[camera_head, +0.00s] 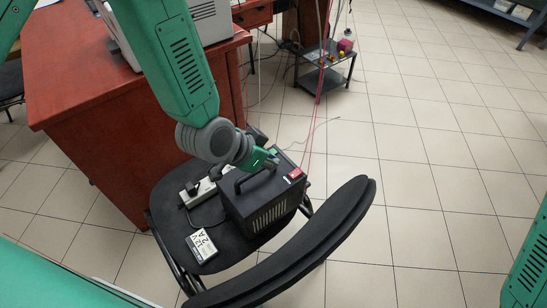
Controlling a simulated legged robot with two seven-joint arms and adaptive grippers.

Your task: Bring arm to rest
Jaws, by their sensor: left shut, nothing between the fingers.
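My left arm (178,60), green with grey joints, comes in from the top left. My left gripper (268,158) is small and partly hidden by its own wrist. It is shut and empty, over the black box (262,208) near the box's handle (252,178). I cannot tell whether it touches the box. The box stands on the seat of a black chair (160,215). A green part of my body shows at the right edge, but my right gripper is not in view.
A white power strip (198,192) and a display card (202,246) lie on the seat. The chair's backrest (330,235) curves in front. A reddish desk (80,75) stands at the left, a low cart (325,72) behind. Tiled floor at right is free.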

